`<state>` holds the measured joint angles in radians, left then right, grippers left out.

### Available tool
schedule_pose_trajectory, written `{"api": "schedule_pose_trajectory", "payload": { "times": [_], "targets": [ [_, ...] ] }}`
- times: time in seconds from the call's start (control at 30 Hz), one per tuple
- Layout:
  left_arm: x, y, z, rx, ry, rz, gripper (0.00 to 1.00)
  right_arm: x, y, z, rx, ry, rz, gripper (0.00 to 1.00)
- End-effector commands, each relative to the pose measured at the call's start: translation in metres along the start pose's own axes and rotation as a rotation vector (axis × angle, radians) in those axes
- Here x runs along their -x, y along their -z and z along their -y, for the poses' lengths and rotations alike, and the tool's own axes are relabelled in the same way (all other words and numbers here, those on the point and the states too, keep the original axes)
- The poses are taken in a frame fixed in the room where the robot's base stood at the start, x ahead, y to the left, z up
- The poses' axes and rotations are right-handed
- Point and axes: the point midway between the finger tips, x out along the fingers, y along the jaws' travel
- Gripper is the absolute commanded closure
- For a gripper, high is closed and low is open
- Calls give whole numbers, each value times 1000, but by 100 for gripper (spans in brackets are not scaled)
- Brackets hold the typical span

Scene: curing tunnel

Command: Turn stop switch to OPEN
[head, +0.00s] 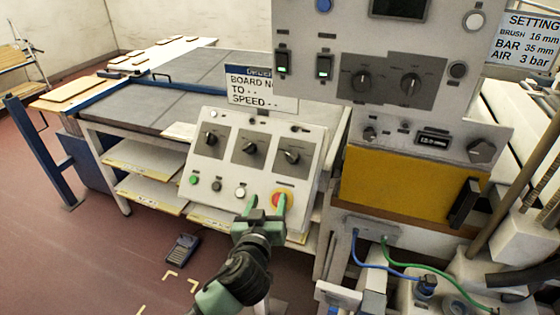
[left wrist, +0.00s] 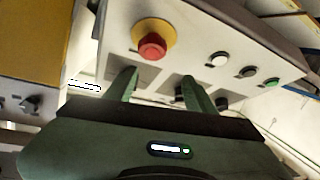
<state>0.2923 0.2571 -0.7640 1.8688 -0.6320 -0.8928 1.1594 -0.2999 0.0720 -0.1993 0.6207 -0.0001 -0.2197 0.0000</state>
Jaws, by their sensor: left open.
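The sloped white control panel (head: 226,186) carries a row of three black rotary switches: left (head: 211,139), middle (head: 249,147) and right (head: 291,156). Below them sit small push buttons and a red button on a yellow disc (head: 276,197). Labels are too small to read, so I cannot tell which control is the stop switch. My left gripper (head: 267,204) is open and empty, low in front of the panel, with one finger overlapping the red button. In the left wrist view the red button (left wrist: 152,46) lies beyond the fingertips (left wrist: 160,78). My right gripper is out of view.
A taller panel (head: 425,112) with knobs and a yellow front (head: 395,188) stands at right. A grey-topped table (head: 190,82) is behind at left. Blue and green hoses run at lower right.

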Motion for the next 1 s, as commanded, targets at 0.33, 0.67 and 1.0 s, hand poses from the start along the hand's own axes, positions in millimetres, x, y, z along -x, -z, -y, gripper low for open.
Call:
{"api": "schedule_pose_trajectory", "payload": {
  "times": [0.33,0.67,1.0],
  "targets": [
    [-25,47,-44,-3,-139,-161,45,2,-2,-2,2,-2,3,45],
    [-68,57,-51,-3,-140,-163,45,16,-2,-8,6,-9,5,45],
    [-98,58,-55,-1,-141,-160,45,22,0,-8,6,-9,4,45]
  ]
}}
